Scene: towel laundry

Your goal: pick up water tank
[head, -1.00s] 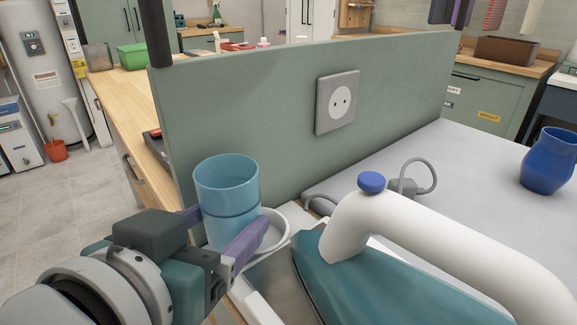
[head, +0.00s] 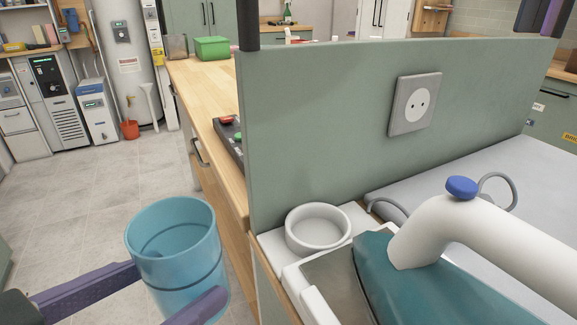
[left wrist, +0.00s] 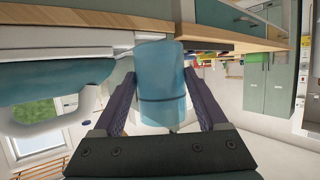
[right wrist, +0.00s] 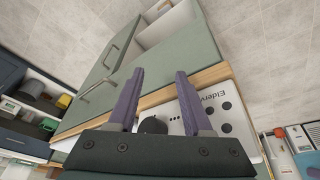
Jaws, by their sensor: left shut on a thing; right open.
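The water tank (head: 178,262) is a translucent blue, open-topped cylinder with a dark band around it. My left gripper (head: 172,290) is shut on it, one purple finger on each side, and holds it out over the floor at the lower left of the head view. It also shows upright between the fingers in the left wrist view (left wrist: 160,85). My right gripper (right wrist: 157,100) is open and empty in the right wrist view, over a white panel with dark knobs. It is not seen in the head view.
A round white holder (head: 318,228) stands empty beside the iron (head: 430,275), with its teal body and white handle. A green partition (head: 330,140) with a socket (head: 415,104) rises behind. A wooden counter (head: 205,95) runs back left. The tiled floor (head: 80,190) is open at left.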

